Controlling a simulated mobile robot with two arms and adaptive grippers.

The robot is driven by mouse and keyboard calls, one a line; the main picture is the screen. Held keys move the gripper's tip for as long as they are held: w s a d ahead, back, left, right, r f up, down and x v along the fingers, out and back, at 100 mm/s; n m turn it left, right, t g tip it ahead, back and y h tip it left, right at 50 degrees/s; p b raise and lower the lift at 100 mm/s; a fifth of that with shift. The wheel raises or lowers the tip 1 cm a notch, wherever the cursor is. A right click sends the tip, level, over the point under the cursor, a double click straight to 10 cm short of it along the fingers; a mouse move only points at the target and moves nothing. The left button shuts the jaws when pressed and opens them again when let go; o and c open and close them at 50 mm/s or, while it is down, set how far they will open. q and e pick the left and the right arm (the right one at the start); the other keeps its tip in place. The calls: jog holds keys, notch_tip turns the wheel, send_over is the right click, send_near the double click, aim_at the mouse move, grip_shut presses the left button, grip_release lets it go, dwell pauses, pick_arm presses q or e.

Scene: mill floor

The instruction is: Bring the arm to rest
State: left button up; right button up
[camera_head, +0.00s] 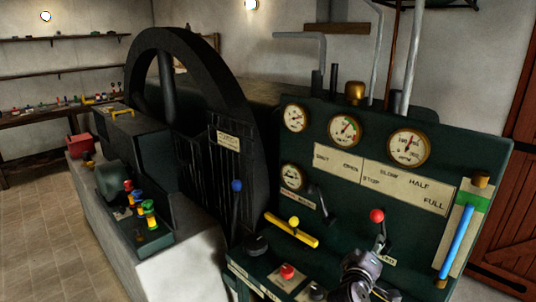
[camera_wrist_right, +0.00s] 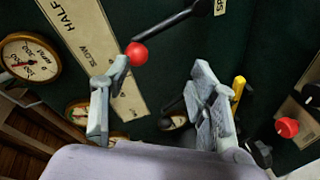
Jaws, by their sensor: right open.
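My right gripper (camera_head: 362,275) is at the lower right in the head view, in front of the green control panel (camera_head: 335,182). In the right wrist view its two fingers (camera_wrist_right: 160,70) are spread apart with nothing held between them. A lever with a red ball knob (camera_head: 377,216) stands just above the gripper in the head view. In the wrist view the red knob (camera_wrist_right: 137,53) shows close by the left fingertip; I cannot tell whether they touch. My left gripper is in neither view.
Tiled floor (camera_head: 35,235) is open at far left.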

jog(key=s+a+f+m+g+y, duration=0.1)
jog(key=s+f+g+y, duration=0.1)
jog(key=s+f, duration=0.45)
jog(key=s+a+f+m+g+y, duration=0.1)
jog(key=s+a+f+g+y, duration=0.1)
jog(key=s+f, duration=0.5)
jog(key=s+a+f+m+g+y, duration=0.1)
jog(key=s+a+f+g+y, duration=0.2)
jog(key=s, duration=0.8)
jog(key=s+a+g+y, duration=0.2)
jog(key=s+a, duration=0.3)
jog(key=s, duration=0.7)
notch_tip(320, 180, down, 29)
jog(key=s+g+b, duration=0.1)
jog(key=s+b, duration=0.1)
jog(key=b, duration=0.1)
jog(key=s+d+f+g+b, duration=0.1)
jog(key=s+d+f, duration=0.1)
jog(key=s+f, duration=1.4)
jog(key=shift+d+f+g, duration=0.3)
jog(key=shift+d+f, duration=0.1)
jog(key=shift+f, duration=0.55)
